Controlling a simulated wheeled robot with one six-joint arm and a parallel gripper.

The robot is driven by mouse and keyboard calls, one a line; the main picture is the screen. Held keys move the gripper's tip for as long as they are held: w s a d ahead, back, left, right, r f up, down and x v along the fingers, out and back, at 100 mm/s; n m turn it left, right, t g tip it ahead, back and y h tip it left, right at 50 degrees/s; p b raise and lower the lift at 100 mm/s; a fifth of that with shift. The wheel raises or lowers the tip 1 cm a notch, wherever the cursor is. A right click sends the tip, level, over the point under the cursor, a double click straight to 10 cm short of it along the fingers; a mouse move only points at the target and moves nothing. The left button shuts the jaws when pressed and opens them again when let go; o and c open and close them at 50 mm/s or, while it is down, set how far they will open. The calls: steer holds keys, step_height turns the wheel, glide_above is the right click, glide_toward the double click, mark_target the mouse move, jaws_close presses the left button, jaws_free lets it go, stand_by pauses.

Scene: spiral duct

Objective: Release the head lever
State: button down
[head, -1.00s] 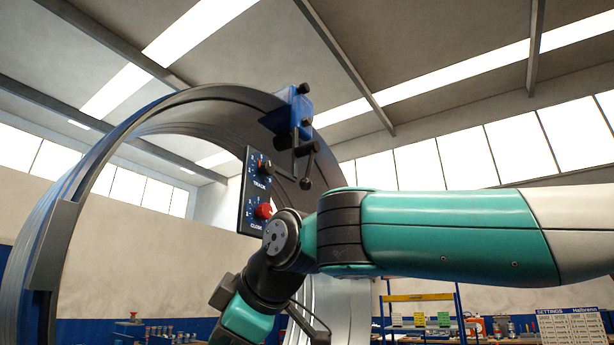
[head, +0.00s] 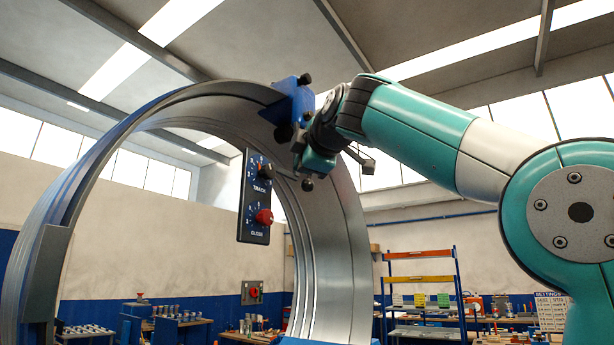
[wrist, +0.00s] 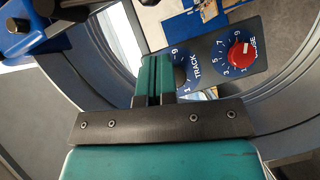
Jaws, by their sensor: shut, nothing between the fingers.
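The blue head (head: 293,100) with black knobs is clamped on the top right of the large metal ring. Its lever hangs down, and the black ball end (head: 308,185) shows just below my wrist; the upper part is hidden behind my arm. My gripper (wrist: 155,62) is shut and empty in the wrist view, with the head's blue body (wrist: 14,42) at the upper left, apart from the fingers. In the head view my gripper is just below the head, close to the lever; I cannot tell whether they touch.
The spiral duct ring (head: 330,240) fills the left and middle. Shelves (head: 420,280) and benches stand far behind.

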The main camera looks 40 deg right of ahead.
mark_target(310, 189)
steer(key=shift+w+d+f+p, duration=0.25)
steer(key=shift+w+d+p, duration=0.25)
steer(key=shift+w+d, duration=0.55)
steer(key=shift+w+d+f+p, duration=0.25)
steer(key=shift+w+d+p, duration=0.2)
steer(key=shift+w+d, duration=0.55)
steer(key=shift+a, duration=0.1)
steer(key=shift+w+d+f+n+t+b, duration=0.2)
steer(key=shift+d+f+n+b, duration=0.25)
steer(key=shift+b, duration=0.4)
steer(key=shift+w+d+f+n+t+b, duration=0.15)
steer(key=shift+d+f+n+t+b, duration=0.15)
steer(key=shift+d+b, duration=0.4)
steer(key=w+d+n+t+b, duration=0.3)
steer(key=d+n+t+b, duration=0.1)
steer(key=d+n, duration=0.3)
steer(key=shift+w+d+y+b, duration=0.2)
steer(key=shift+d+y+b, duration=0.1)
steer(key=shift+d, duration=0.55)
